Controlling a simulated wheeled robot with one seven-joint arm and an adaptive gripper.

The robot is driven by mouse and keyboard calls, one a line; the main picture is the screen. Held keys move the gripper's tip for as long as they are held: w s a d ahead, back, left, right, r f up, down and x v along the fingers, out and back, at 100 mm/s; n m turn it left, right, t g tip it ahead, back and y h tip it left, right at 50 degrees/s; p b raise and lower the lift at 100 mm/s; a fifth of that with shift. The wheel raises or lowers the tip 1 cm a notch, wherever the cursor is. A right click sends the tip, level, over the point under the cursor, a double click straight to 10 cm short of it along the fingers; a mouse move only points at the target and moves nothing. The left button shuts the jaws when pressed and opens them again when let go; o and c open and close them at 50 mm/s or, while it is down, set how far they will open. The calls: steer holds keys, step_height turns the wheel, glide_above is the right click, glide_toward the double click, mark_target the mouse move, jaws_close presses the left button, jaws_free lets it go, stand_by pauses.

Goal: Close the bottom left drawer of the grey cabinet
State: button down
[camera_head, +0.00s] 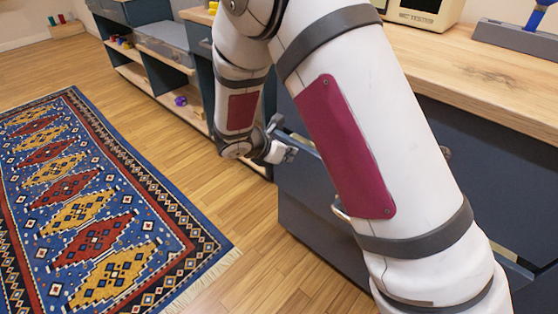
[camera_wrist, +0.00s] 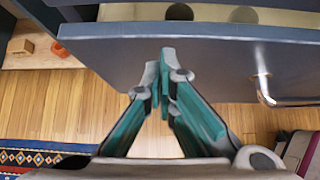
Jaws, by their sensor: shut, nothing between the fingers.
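The grey cabinet (camera_head: 490,134) is dark blue-grey with a wooden top and stands at the right of the head view, largely hidden by my arm. A drawer front (camera_head: 310,185) sticks out from it at lower left. In the wrist view a pulled-out drawer front (camera_wrist: 215,60) crosses the picture, with its pale interior (camera_wrist: 225,14) showing behind and a metal handle (camera_wrist: 268,92) at right. My gripper (camera_wrist: 166,62) is shut and empty, its fingertips at the drawer front, left of the handle; contact cannot be told. In the head view my gripper (camera_head: 290,152) is beside the drawer's left end.
A low shelf unit (camera_head: 170,75) with small toys stands behind, at the upper left. A patterned rug (camera_head: 85,200) lies on the wooden floor (camera_head: 262,265), which is clear in front of the cabinet. A beige device (camera_head: 422,12) stands on the wooden top (camera_head: 480,75).

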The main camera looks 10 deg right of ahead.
mark_target(298, 147)
steer(key=shift+w+d, duration=0.15)
steer(key=shift+d, duration=0.15)
steer(key=shift+w+d+r, duration=0.1)
steer(key=shift+w+d, duration=0.35)
steer(key=shift+d, duration=0.15)
steer(key=shift+w+d, duration=0.4)
steer(key=shift+d, duration=0.2)
